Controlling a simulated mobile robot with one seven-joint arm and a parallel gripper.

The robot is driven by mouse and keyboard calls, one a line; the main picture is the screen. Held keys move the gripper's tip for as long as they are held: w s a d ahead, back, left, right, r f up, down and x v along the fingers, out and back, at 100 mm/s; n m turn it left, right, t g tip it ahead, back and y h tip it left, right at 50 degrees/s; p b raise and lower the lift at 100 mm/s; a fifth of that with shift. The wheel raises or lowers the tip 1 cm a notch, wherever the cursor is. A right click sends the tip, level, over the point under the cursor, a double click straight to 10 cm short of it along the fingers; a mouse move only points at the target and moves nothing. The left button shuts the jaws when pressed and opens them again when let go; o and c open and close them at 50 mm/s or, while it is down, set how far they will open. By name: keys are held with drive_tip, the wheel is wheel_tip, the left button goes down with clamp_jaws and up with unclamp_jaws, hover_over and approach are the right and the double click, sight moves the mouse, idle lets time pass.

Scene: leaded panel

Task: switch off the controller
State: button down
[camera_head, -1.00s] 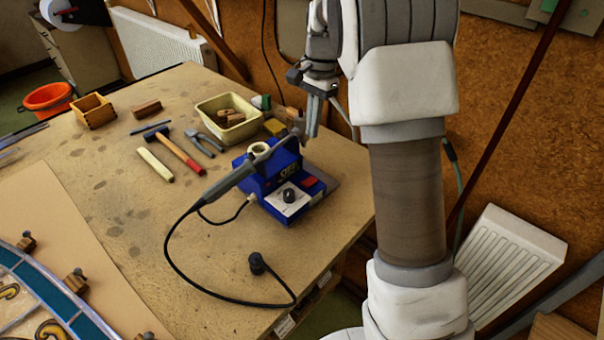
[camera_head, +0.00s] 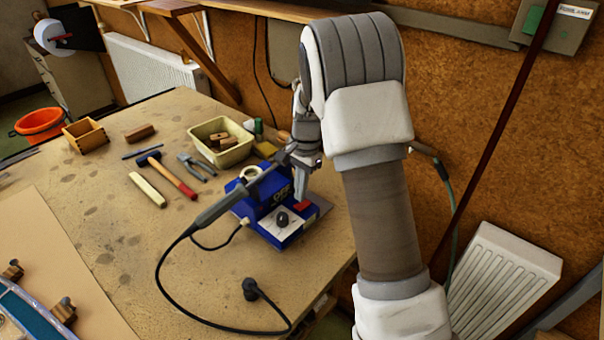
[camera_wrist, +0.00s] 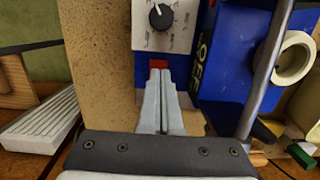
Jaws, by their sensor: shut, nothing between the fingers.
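The controller (camera_head: 268,192) is a blue soldering station near the right edge of the workbench. Its sloping front has a white dial plate with a black knob (camera_head: 282,219) and a red rocker switch (camera_head: 303,206). My gripper (camera_head: 300,201) is shut and empty, pointing down with its tips close to the switch. In the wrist view the fingertips (camera_wrist: 166,72) partly cover the red switch (camera_wrist: 158,64), and the knob (camera_wrist: 160,17) lies beyond them. I cannot tell whether the tips touch the switch, nor which way it is tipped.
The soldering iron (camera_head: 228,202) lies across the station's left side, its cable looping over the bench (camera_head: 115,245). A black plug (camera_head: 250,289) stands in front.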

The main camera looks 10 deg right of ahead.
sight(308, 201)
drive_tip(key=shift+f, duration=0.9)
drive_tip(key=shift+s+a+f, duration=0.15)
drive_tip(key=shift+s+f, duration=0.05)
drive_tip(key=shift+f, duration=0.05)
drive_tip(key=shift+w+d, duration=0.5)
drive_tip(key=shift+d, duration=0.2)
drive_tip(key=shift+r, duration=0.1)
drive_tip(key=shift+r, duration=0.1)
wheel_tip(308, 201, up, 14)
drive_tip(key=w+d+p, duration=0.1)
drive_tip(key=p, duration=0.1)
drive_tip(key=shift+d+p, duration=0.2)
drive_tip(key=shift+p, duration=0.1)
